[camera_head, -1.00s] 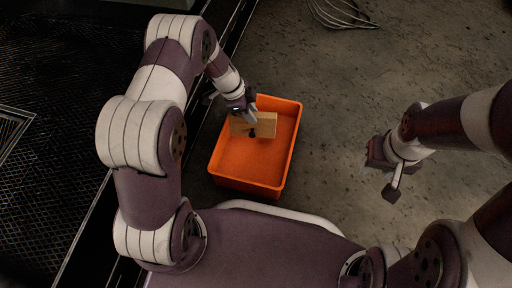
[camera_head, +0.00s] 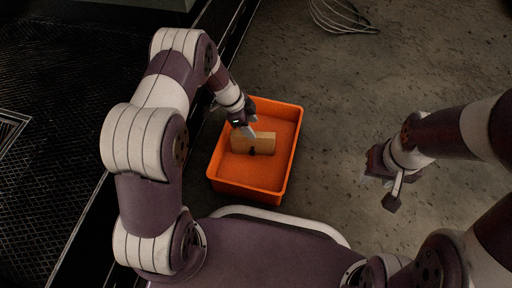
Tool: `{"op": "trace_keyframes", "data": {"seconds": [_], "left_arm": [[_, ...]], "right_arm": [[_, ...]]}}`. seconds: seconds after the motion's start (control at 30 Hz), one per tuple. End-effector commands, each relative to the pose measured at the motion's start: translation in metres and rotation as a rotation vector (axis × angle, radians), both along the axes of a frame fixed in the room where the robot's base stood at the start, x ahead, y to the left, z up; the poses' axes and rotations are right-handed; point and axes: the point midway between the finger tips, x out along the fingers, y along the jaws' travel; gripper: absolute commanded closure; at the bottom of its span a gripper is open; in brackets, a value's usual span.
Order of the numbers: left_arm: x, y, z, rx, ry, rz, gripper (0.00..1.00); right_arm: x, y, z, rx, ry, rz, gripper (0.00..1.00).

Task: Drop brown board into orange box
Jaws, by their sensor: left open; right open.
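The orange box (camera_head: 240,185) sits on the floor in front of my body, near the middle of the view. The brown board (camera_head: 264,140) is inside the box's outline, toward its far half, with a dark spot near its lower edge. My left gripper (camera_head: 250,130) is open at the board's upper left, over the box. The picture does not show clearly whether a finger still touches the board. My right gripper (camera_head: 378,187) is open and empty, over bare floor to the right of the box.
A dark mesh surface (camera_head: 60,120) with a raised edge runs along the left, close beside the box. A wire whisk-like object (camera_head: 340,16) lies on the floor at the top. The concrete floor (camera_head: 340,110) right of the box is clear.

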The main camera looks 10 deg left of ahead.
Motion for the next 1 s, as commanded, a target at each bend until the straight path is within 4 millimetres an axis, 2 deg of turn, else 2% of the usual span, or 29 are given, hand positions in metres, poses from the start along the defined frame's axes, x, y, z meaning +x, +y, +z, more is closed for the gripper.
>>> {"op": "trace_keyframes", "data": {"seconds": [0.3,0.43,0.6,1.0], "left_arm": [[-0.004,0.029,0.08,0.0,-0.002,0.002,0.43],[-0.006,0.039,0.104,0.0,-0.003,0.001,0.43],[-0.008,0.047,0.116,0.0,-0.001,0.001,0.43],[-0.008,0.047,0.115,0.0,-0.001,0.0,0.43]], "right_arm": [[0.0,0.0,0.057,0.0,-0.001,0.0,0.57],[0.0,0.0,0.071,0.0,0.0,0.0,0.57],[0.0,0.0,0.077,0.0,0.0,0.0,0.57],[0.0,0.0,0.076,0.0,0.0,0.0,0.57]]}}
